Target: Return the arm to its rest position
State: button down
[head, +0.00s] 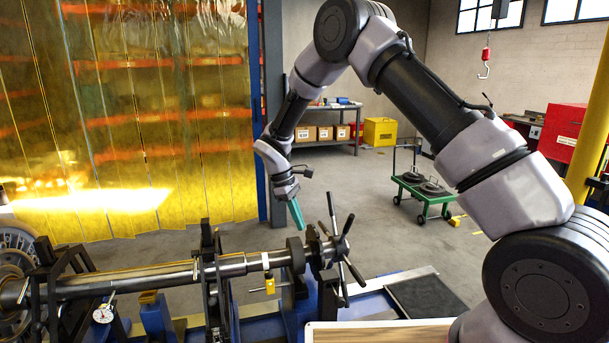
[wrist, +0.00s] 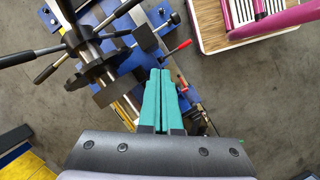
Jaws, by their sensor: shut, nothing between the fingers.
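My arm arches across the right side of the head view and bends down at the middle. My gripper (head: 296,214) has teal fingers that point down, and it hangs in the air near the right end of the rotor shaft (head: 180,276). In the wrist view the two fingers (wrist: 157,78) lie side by side, closed, with nothing between them. The hub with black spoke handles (head: 334,246) is just right of and below the fingertips in the head view. It also shows in the wrist view (wrist: 90,45), left of the fingers. I cannot tell the exact gap between them.
A blue machine bed (head: 285,311) carries the rotor. A wood-topped surface (head: 380,335) is at the front, below my arm. A green cart (head: 424,191) with dark discs stands behind on the open floor. A yellow strip curtain (head: 150,140) closes the left side.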

jog(key=s+d+r+m+t+y, duration=0.1)
jog(key=s+d+r+m, duration=0.15)
jog(key=d+r, duration=0.45)
jog(key=s+d+r+m+t+y, duration=0.1)
jog(key=d+r+m+y, duration=0.2)
jog(key=r, duration=0.8)
jog(key=s+d+r+m+t, duration=0.1)
jog(key=s+d+r+m, duration=0.15)
jog(key=d+r, duration=0.45)
jog(key=s+d+r+m+t, duration=0.1)
jog(key=s+d+r+m, duration=0.2)
jog(key=s, duration=0.3)
jog(key=s+d+r+m+t+y, duration=0.1)
jog(key=s+d+r+m+t, duration=0.1)
jog(key=s, duration=0.4)
jog(key=s+d+r+m+t, duration=0.2)
jog(key=s+d+r+m, duration=0.2)
jog(key=s+r, duration=0.1)
jog(key=shift+s+d+m+y, duration=0.25)
jog(key=shift+s+m+y, duration=0.05)
jog(key=shift+s+y, duration=0.15)
jog(key=shift+r, duration=0.1)
